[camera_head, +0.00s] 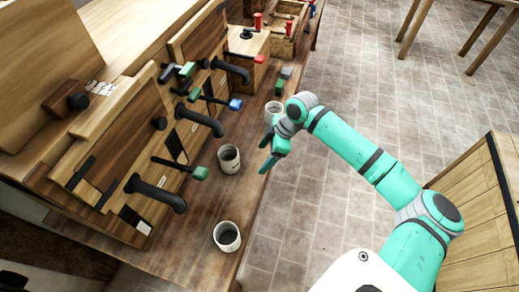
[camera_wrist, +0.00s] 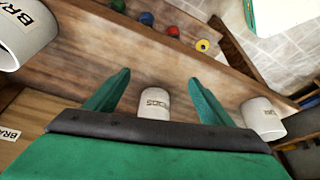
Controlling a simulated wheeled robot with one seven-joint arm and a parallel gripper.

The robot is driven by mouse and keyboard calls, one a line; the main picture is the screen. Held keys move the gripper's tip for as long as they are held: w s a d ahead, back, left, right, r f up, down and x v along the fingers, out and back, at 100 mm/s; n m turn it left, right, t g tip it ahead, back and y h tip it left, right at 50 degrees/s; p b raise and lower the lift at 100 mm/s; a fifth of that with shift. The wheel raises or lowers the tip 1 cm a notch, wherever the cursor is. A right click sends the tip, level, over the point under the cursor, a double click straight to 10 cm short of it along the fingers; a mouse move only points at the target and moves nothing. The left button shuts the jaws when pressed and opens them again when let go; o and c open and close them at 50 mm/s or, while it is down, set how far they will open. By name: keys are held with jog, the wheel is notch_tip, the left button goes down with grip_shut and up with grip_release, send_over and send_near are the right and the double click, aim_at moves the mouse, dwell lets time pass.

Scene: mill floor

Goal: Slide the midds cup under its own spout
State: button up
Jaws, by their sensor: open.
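My gripper (camera_head: 265,155) is open above the bench's front edge, its fingers pointing left toward the middle pale cup (camera_head: 229,159). In the wrist view, a pale cup (camera_wrist: 155,103) with a partly readable label, seemingly ending in "DDS", shows between the open fingers (camera_wrist: 158,90), with gaps on both sides. It appears to be the midds cup and the same middle cup. Black spouts stick out from the wooden machine: a near one (camera_head: 160,194), a middle one (camera_head: 203,122) and a far one (camera_head: 232,70). The tags beside them are unreadable in the head view.
Other cups stand near (camera_head: 227,236) and far (camera_head: 274,112) along the bench. In the wrist view, a cup labelled "BRA…" (camera_wrist: 20,35) is at upper left and another cup (camera_wrist: 262,118) at right. A green-tipped lever (camera_head: 199,173) juts out near the middle cup.

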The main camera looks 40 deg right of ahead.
send_near(227, 159)
jog(key=a+f, duration=0.1)
jog(key=s+a+f, duration=0.1)
jog(key=a, duration=0.1)
jog(key=shift+x, duration=0.8)
jog(key=shift+w+a+f, duration=0.3)
jog(key=shift+f, duration=0.3)
jog(key=c, duration=1.3)
